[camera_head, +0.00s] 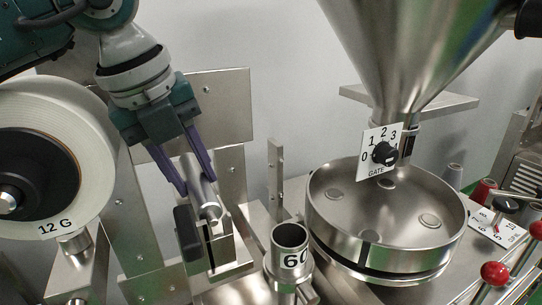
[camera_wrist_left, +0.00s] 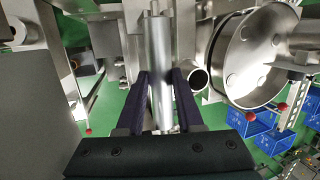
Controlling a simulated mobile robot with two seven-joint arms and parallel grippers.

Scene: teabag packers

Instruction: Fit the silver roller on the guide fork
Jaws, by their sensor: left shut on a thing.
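The silver roller (camera_head: 208,198) is a smooth metal cylinder between the purple fingers of my left gripper (camera_head: 190,185). The gripper is shut on it. In the left wrist view the roller (camera_wrist_left: 159,60) runs lengthwise between the two dark fingers (camera_wrist_left: 159,108) and extends beyond them. A slotted metal bracket (camera_head: 222,250), which looks like the guide fork, stands just below the roller's near end in the head view. A dark block is at its left. I cannot tell whether roller and bracket touch. My right gripper is not in view.
A white paper reel (camera_head: 85,130) marked 12 G stands at the left. A steel tube (camera_head: 290,237) marked 60 stands right of the bracket. A round steel pan (camera_head: 330,222) sits under the hopper (camera_head: 415,55). Upright metal plates (camera_head: 222,95) stand behind the gripper. Red-knobbed levers (camera_head: 495,272) are at the right.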

